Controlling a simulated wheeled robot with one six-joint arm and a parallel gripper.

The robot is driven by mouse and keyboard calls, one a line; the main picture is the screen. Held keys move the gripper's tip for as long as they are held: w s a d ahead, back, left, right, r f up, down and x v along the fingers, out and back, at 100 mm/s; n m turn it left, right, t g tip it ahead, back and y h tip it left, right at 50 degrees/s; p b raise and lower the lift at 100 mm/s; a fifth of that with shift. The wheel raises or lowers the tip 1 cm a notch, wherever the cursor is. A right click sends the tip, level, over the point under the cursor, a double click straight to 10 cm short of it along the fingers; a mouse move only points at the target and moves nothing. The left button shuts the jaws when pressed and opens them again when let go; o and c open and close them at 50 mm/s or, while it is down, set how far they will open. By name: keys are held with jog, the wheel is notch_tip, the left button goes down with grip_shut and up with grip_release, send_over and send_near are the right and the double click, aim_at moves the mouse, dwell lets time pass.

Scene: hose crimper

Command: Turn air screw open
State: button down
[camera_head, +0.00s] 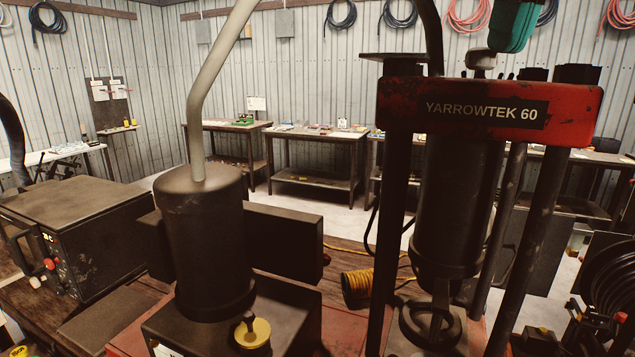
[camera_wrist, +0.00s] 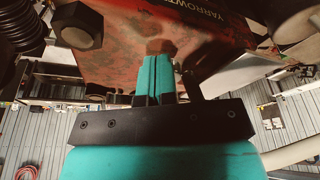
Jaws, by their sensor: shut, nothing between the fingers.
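The press head (camera_head: 490,112) is red, worn and lettered "YARROWTEK 60"; it also shows in the wrist view (camera_wrist: 115,60). A small pale cap (camera_head: 482,59) stands on top of it; I cannot tell for sure whether this is the air screw. My gripper (camera_wrist: 153,72) has teal fingers closed together, with nothing seen between them. In the wrist view, a dark reddish-brown hex-like part (camera_wrist: 159,47) lies just past the fingertips; I cannot tell whether they touch it. In the head view, only the teal gripper body (camera_head: 512,28) shows, above the press head at top right.
Dark columns (camera_head: 392,230) and a large nut (camera_wrist: 79,24) stand around the press. A dark cylinder (camera_head: 203,245) with a bent pale pipe (camera_head: 210,75) and a yellow cap (camera_head: 252,333) are at front left. Workbenches (camera_head: 316,137) line the back, with open floor before them.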

jog(key=shift+a+f, duration=0.3)
jog(key=shift+f, duration=0.1)
jog(key=shift+s+b, duration=0.25)
jog(key=shift+b, duration=0.05)
jog(key=shift+s, duration=0.1)
notch_tip(320, 180, up, 6)
jog(key=p, duration=0.6)
jog(key=shift+r, duration=0.2)
jog(key=shift+f, duration=0.1)
